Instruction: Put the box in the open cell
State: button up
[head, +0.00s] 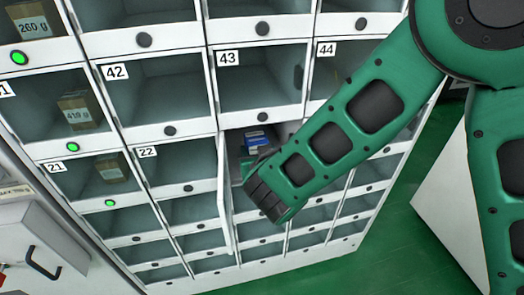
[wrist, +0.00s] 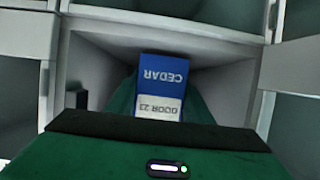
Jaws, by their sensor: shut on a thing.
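The box is blue and white, with the upside-down words "CEDAR" and "DOOR 23" on it in the wrist view (wrist: 162,75). In the head view the box (head: 256,139) shows at the mouth of the open cell (head: 234,143), below cell 43 and right of cell 22. My gripper (wrist: 159,100) is shut on the box, with green finger parts on both sides of it. The wrist view shows the box framed by the cell's walls. The box's lower part is hidden behind my wrist, and I cannot tell whether it touches the cell floor.
The cell's door (head: 224,190) is swung outward on its left side. Closed cells with clear fronts surround it; cell 41 (head: 75,112) and cell 21 (head: 110,169) hold brown boxes beside green lights. A grey unit with a black handle (head: 42,257) stands at lower left. Green floor is clear at lower right.

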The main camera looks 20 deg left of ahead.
jog(key=shift+a+f, duration=0.35)
jog(key=shift+f, duration=0.05)
jog(key=shift+w+d, duration=0.3)
jog(key=shift+d, duration=0.1)
jog(key=o, duration=1.1)
jog(key=shift+r, duration=0.1)
jog(key=v, duration=1.2)
